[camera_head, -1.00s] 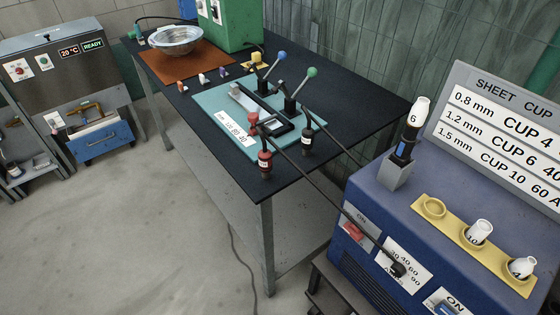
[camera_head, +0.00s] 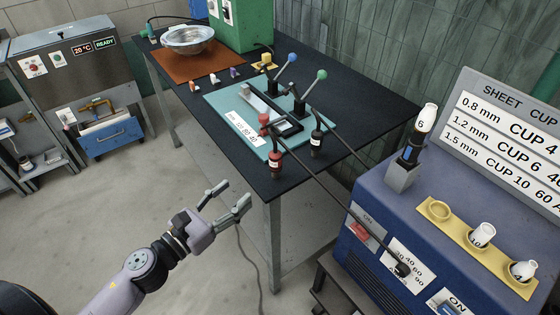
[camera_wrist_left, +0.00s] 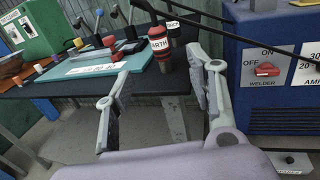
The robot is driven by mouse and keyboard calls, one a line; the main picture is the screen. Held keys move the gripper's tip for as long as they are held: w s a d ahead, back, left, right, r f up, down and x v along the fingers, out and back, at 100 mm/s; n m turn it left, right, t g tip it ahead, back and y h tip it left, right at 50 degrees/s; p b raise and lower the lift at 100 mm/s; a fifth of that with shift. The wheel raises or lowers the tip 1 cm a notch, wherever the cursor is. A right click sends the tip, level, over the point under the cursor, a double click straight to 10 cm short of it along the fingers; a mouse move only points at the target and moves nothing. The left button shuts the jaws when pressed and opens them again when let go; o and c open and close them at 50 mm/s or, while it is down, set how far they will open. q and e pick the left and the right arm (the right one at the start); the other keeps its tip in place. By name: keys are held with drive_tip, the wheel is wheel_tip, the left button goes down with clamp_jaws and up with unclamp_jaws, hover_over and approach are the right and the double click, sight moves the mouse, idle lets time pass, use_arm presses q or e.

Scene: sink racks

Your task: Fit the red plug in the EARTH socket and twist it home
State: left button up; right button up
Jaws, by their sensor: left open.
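My left gripper (camera_head: 235,194) is open and empty, in front of the table and apart from both. In the left wrist view its fingers (camera_wrist_left: 158,62) stand wide apart, with the EARTH socket beyond the gap. My right gripper is not in view.
A black socket (camera_head: 316,140) stands right of the red one. Dark cables cross from the table to the blue welder (camera_head: 370,200) at right. The mat holds a black clamp with blue and green knobbed levers. The floor (camera_head: 60,230) at left is clear.

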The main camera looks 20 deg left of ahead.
sight(271, 160)
use_arm(q)
drive_tip(key=p+x, duration=0.3)
drive_tip(key=x, duration=0.6)
drive_tip(key=shift+w+d+r, duration=0.1)
drive_tip(key=shift+w, duration=0.3)
drive_tip(key=shift+w+d, duration=0.2)
drive_tip(key=shift+w, duration=0.3)
drive_tip(key=shift+w+d+p, duration=0.1)
drive_tip(key=shift+w+p, duration=0.1)
drive_tip(key=shift+p, duration=0.15)
drive_tip(key=p+x, duration=0.1)
drive_tip(key=x, duration=0.3)
drive_tip(key=shift+w+r+p, duration=0.15)
drive_tip(key=shift+r+p, duration=0.05)
drive_tip(key=shift+p, duration=0.1)
drive_tip(key=shift+w+d+f, duration=0.1)
drive_tip(key=shift+w+f, duration=0.05)
drive_tip(key=shift+w, duration=0.05)
drive_tip(key=shift+c, duration=0.2)
clamp_jaws()
